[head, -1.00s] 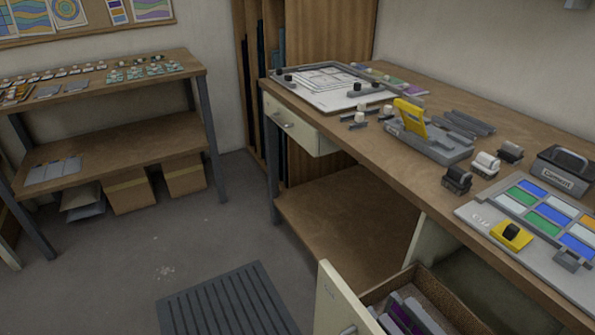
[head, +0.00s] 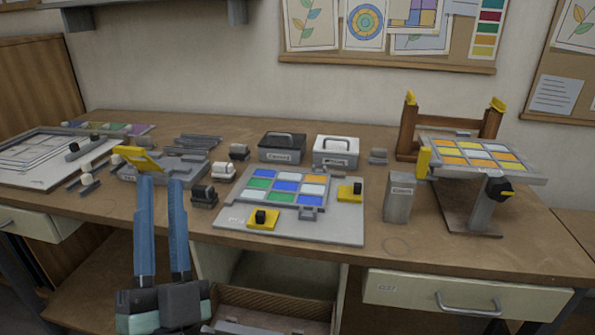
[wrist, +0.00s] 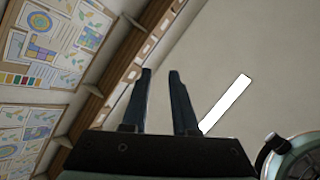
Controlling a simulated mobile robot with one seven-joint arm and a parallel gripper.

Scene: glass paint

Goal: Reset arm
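My gripper (head: 161,182) is raised in the lower left of the head view, in front of the workbench (head: 400,250). Its two long blue fingers point up and stand apart, with nothing between them. In the wrist view my gripper (wrist: 160,73) also shows two separated fingers with a clear gap. That view faces the wall, pinboards with pictures and a bright white strip, tilted. No object is held.

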